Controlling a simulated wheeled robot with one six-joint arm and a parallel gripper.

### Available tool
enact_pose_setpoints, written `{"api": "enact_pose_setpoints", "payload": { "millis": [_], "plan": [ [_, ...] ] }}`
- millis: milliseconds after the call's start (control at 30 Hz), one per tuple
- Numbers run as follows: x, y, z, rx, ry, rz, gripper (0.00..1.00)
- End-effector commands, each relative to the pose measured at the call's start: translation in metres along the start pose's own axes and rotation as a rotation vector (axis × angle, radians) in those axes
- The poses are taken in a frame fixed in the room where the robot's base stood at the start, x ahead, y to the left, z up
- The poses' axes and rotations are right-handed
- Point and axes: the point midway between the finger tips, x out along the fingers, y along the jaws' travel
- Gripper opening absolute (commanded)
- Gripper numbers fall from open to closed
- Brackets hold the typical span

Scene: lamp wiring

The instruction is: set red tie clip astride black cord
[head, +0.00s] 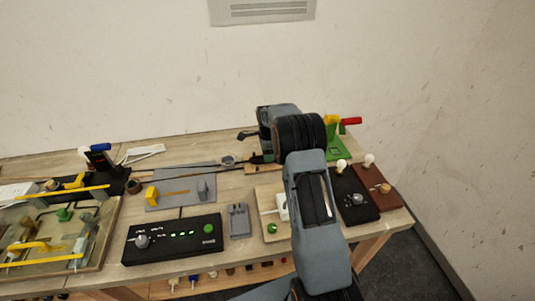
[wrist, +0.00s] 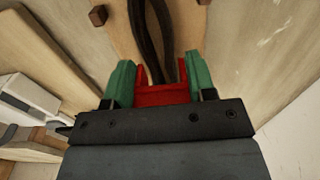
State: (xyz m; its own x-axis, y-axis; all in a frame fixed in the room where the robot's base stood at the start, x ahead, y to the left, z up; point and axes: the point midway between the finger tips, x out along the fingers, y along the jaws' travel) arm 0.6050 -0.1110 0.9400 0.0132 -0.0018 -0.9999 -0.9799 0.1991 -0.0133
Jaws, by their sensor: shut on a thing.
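The red tie clip (wrist: 162,95) is held between the two green fingers of my gripper (wrist: 160,76) in the wrist view. It is U-shaped, with one prong against each finger and its open side facing up the picture. The black cord (wrist: 146,40) comes down from the top of the wrist view as two dark strands. Its lower end shows between the two prongs. I cannot tell whether the clip touches the cord or how deep the cord sits in it. In the head view my own arm hides most of the gripper, and the clip is not discernible.
Under the cord lies a tan wooden board with a small brown block (wrist: 98,15) beside it. A white object (wrist: 28,105) is at the left. In the head view, the black control box (head: 172,239) and grey plate (head: 181,198) lie left of my arm; a green stand (head: 338,145) is behind.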

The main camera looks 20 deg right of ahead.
Motion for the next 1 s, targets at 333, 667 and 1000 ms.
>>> {"api": "enact_pose_setpoints", "payload": {
  "millis": [333,667,1000],
  "plan": [
    [0.012,0.005,0.0,0.0,0.001,0.02,0.28],
    [0.02,0.005,0.0,-0.001,0.002,0.02,0.28],
    [0.024,0.004,-0.001,-0.001,0.002,0.017,0.28]
  ]
}}
